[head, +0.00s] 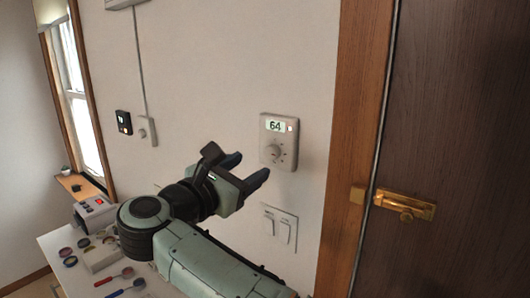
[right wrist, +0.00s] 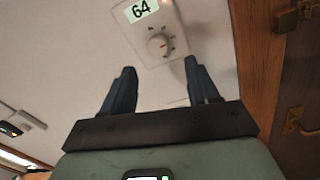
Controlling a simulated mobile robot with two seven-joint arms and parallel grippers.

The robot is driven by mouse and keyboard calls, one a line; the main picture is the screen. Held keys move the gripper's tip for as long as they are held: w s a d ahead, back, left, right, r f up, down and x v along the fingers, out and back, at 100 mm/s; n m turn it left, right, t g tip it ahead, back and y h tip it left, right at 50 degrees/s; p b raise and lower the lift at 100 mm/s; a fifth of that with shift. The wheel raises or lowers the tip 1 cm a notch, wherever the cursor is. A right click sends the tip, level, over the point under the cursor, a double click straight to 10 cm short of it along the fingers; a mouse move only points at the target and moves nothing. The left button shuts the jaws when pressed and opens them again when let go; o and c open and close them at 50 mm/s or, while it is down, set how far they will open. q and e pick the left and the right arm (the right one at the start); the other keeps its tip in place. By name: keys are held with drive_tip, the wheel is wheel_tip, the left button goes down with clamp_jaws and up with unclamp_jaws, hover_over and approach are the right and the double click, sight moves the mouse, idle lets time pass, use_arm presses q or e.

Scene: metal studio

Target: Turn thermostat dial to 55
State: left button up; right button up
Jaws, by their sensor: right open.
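The thermostat (head: 279,141) is a pale box on the wall, left of the wooden door frame. Its small screen (head: 276,126) reads 64. Its round dial (head: 273,152) sits below the screen. My right gripper (head: 250,170) is open and empty, just left of and below the dial. In the right wrist view its fingers (right wrist: 157,82) stand apart, with the dial beyond the tips and nothing between them. My left gripper is not in view.
A double light switch (head: 279,228) is on the wall below the thermostat. A brass latch (head: 404,204) sits on the dark door at right. A black wall unit (head: 124,122) is further left. A white table (head: 60,262) with several small items stands lower left.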

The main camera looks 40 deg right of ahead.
sight(270, 154)
drive_tip(key=p+x, duration=0.1)
drive_tip(key=x, duration=0.5)
drive_tip(key=shift+w+d+r, duration=0.1)
drive_tip(key=shift+w+d, duration=0.05)
drive_tip(key=shift+w, duration=0.05)
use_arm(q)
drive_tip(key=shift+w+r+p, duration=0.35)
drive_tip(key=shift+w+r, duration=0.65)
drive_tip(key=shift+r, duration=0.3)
use_arm(e)
drive_tip(key=shift+w+d, duration=0.25)
drive_tip(key=shift+d, duration=0.4)
drive_tip(key=c, duration=1)
